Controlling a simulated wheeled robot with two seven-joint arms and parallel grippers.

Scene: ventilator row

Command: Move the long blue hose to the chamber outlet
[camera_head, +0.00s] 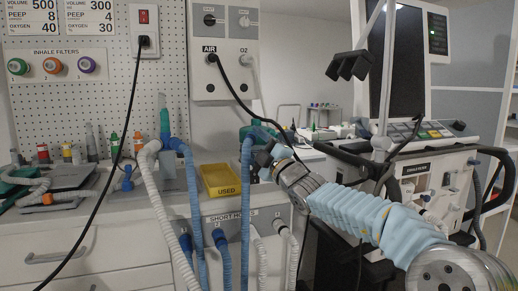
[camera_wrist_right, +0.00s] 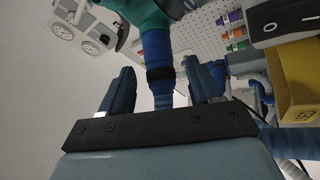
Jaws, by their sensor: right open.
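A blue hose (camera_head: 247,200) hangs down beside the yellow tray in the head view and bends over at its top near a green part (camera_head: 258,132). Another blue hose (camera_head: 190,180) runs down from a teal connector at the left; I cannot tell which is the long one. My right gripper (camera_head: 266,151) is at the upper bend. In the right wrist view its open fingers (camera_wrist_right: 160,72) stand on either side of a blue hose end (camera_wrist_right: 157,48) with a black band, joined to a green part (camera_wrist_right: 148,12). The chamber outlet cannot be made out surely. My left gripper is out of view.
A yellow tray (camera_head: 223,179) marked USED sits on the counter left of my right gripper. Short hoses (camera_head: 220,240) hang on the cabinet front below. A black cable (camera_head: 120,150) crosses the left side. The ventilator (camera_head: 425,165) stands at the right, beyond my right arm.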

